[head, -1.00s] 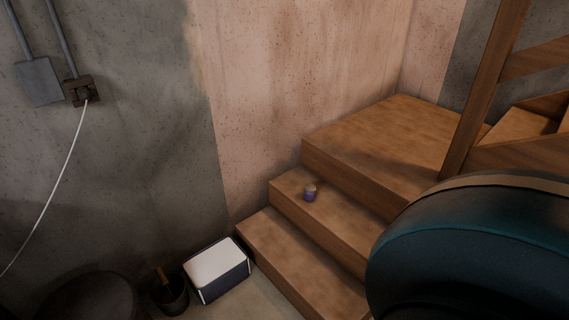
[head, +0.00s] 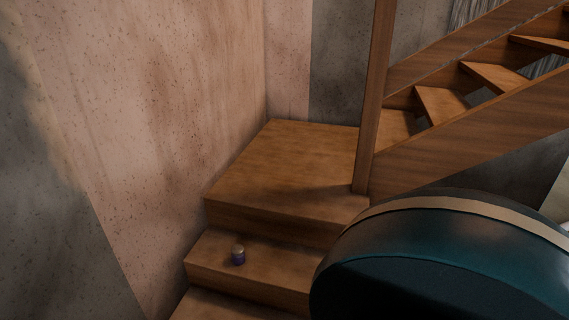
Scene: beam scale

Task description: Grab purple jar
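A small purple jar (head: 238,256) with a pale lid stands upright on a wooden step in the lower left-middle of the head view. It sits on the step just below the landing. Nothing touches it. Neither of my grippers is in view.
A wooden landing (head: 290,160) rises above the jar's step, with a wooden post (head: 374,100) and more stairs (head: 470,85) to the right. A large dark teal rounded object (head: 440,260) with a tan band fills the lower right. A stained wall (head: 160,110) borders the steps on the left.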

